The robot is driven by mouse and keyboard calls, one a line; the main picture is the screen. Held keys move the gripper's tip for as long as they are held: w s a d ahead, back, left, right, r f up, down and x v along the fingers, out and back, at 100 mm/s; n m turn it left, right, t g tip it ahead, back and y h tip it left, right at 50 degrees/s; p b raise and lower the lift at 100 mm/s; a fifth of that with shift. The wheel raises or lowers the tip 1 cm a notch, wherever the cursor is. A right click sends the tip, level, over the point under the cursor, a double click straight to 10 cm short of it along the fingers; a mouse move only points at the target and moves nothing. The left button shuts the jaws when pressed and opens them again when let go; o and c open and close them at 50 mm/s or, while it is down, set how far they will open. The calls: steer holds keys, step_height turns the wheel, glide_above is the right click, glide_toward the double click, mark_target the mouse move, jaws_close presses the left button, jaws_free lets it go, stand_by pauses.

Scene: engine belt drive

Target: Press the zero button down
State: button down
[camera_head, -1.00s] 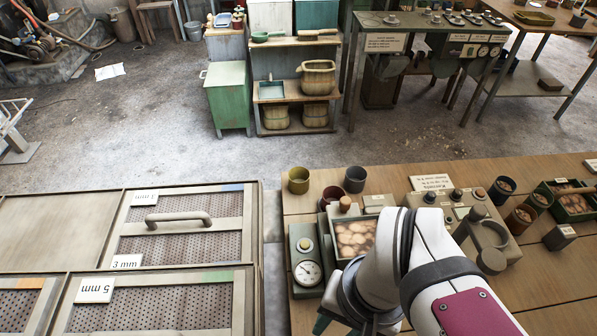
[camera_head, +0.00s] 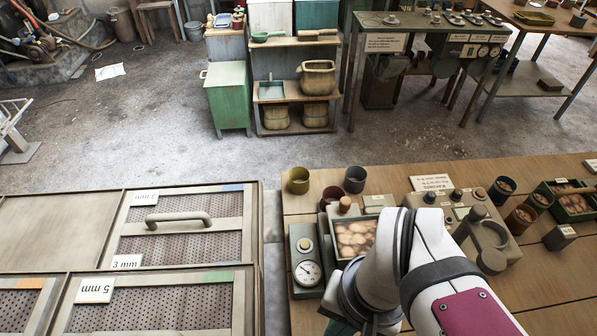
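A green scale (camera_head: 306,285) with a round white dial stands at the left edge of the near wooden table. A small pale round button (camera_head: 304,244) sits on its top panel, behind the dial; it is the only button I see on the scale, and I cannot read a zero label. My white arm comes in from the bottom right and bends down just right of the scale. My gripper is not seen; the arm and the bottom picture edge hide that area. Nothing touches the button in view.
A tray of brown lumps (camera_head: 354,240) stands right of the scale, with a dark red cup (camera_head: 331,196) behind. A beige device (camera_head: 462,217) with knobs stands farther right. Framed sieve panels (camera_head: 181,226) lie to the left, across a narrow gap.

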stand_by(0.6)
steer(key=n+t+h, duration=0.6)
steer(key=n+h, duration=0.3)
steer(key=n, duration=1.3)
glide_above(305, 244)
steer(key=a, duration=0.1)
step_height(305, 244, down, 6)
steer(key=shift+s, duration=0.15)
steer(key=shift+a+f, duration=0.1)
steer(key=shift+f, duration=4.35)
